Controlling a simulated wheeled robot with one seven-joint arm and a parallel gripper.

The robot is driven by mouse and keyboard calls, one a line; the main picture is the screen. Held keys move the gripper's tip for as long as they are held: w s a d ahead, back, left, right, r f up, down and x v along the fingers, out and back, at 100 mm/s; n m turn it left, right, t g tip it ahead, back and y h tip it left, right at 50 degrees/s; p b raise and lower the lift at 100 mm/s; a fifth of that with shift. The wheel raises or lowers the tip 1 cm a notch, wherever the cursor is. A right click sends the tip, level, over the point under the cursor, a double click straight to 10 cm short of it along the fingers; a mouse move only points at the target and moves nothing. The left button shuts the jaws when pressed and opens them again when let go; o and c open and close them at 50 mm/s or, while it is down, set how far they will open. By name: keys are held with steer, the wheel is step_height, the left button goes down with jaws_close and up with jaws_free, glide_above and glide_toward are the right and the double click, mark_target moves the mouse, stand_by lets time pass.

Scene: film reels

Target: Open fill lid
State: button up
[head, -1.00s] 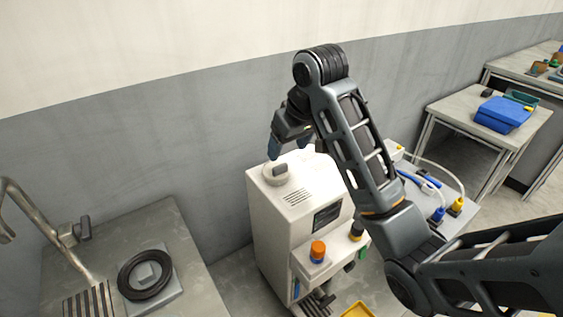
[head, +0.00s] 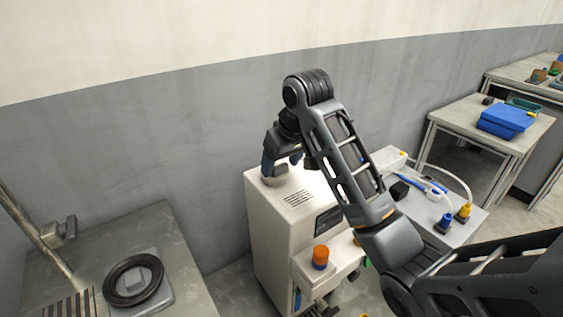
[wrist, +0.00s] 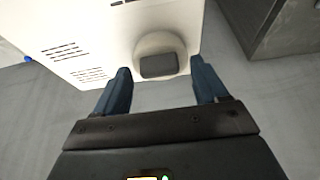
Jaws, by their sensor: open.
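The fill lid (wrist: 158,45) is a round pale cap with a dark grey raised grip (wrist: 158,66) on the top of the white machine (head: 270,220). In the head view the lid (head: 276,181) is at the machine's top left, partly hidden by my gripper. My gripper (head: 282,163) is directly above the lid, pointing down. In the wrist view its two blue fingers (wrist: 161,85) are spread wide, one either side of the dark grip's near edge, with nothing between them. I cannot tell whether the fingers touch the lid.
A bench with a black ring (head: 134,280) is at the left. A side table with blue and yellow connectors (head: 445,222) is at the right. The grey wall is close behind the machine.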

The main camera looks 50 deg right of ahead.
jaws_close()
stand_by(0.6)
